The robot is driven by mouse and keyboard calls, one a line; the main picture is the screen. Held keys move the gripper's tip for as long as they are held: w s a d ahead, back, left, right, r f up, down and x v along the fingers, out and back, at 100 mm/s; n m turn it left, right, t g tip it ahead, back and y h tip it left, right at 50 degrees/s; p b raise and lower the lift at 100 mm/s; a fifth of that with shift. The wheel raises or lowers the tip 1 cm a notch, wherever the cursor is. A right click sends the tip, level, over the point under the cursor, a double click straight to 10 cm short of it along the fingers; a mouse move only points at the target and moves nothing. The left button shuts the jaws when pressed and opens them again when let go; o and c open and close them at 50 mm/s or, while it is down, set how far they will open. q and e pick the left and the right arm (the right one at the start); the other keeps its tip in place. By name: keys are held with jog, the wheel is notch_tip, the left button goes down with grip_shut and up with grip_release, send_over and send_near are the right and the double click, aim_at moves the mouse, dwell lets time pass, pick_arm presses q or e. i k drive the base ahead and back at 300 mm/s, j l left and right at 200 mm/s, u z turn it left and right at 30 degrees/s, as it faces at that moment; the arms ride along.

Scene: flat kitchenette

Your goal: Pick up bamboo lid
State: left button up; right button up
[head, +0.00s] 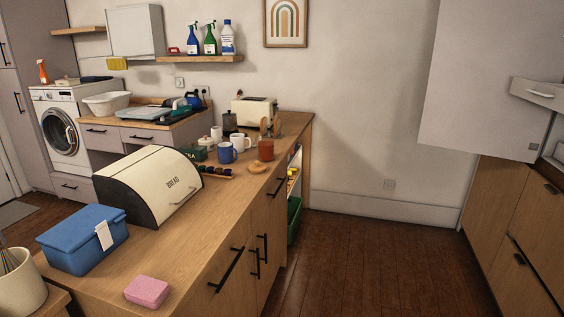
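I cannot make out a bamboo lid for certain. A small round tan piece (257,168) lies flat on the wooden counter, in front of an orange-brown jar (266,150); it may be the lid or a baked ring, too small to tell. Tan rounded shapes (277,123) stand upright behind the jar and are partly hidden by it. Neither of my grippers shows in the head view.
The wooden counter (205,232) holds a cream bread box (150,180), a blue box (75,243), a pink block (146,291), a blue mug (227,153) and a toaster (252,111). The dark wood floor (375,265) to the right is clear. An open grey cabinet door (480,80) juts out upper right.

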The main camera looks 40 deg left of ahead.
aim_at(257, 167)
jog(key=i+u, duration=0.9)
jog(key=i+l+u, duration=0.15)
jog(key=i+u, duration=0.15)
jog(key=u, duration=0.15)
jog(key=i+l+u, duration=0.45)
jog(key=k+j, duration=0.1)
